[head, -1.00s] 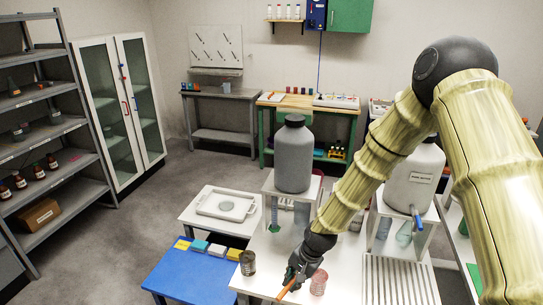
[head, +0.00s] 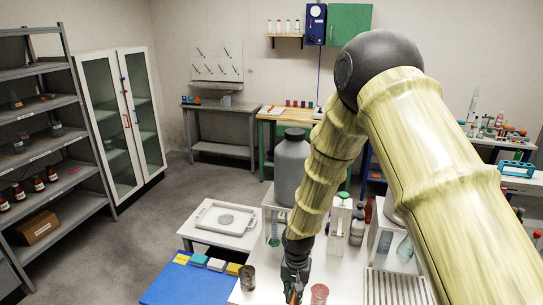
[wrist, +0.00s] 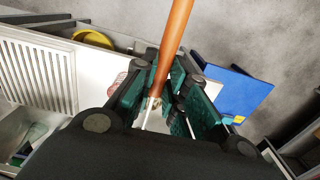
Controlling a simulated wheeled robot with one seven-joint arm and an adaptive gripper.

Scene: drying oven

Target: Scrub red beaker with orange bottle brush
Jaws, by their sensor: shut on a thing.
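My gripper (head: 295,283) is low in the head view, shut on the orange bottle brush. The brush's orange handle (wrist: 173,42) rises from between the fingers (wrist: 168,88) in the wrist view, and a thin pale rod shows below it. I cannot make out the bristles. In the head view only a bit of orange (head: 292,297) shows at the fingers. The red beaker (head: 319,293) stands on the white table just right of my gripper, apart from it. In the wrist view the beaker (wrist: 117,83) shows beside the fingers, partly hidden.
A dark grey-brown beaker (head: 247,278) stands left of my gripper. A blue table (head: 180,285) with coloured sponges is further left. A large grey bottle (head: 290,165) on a stand and smaller bottles are behind. A slatted white rack (head: 398,288) is at right.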

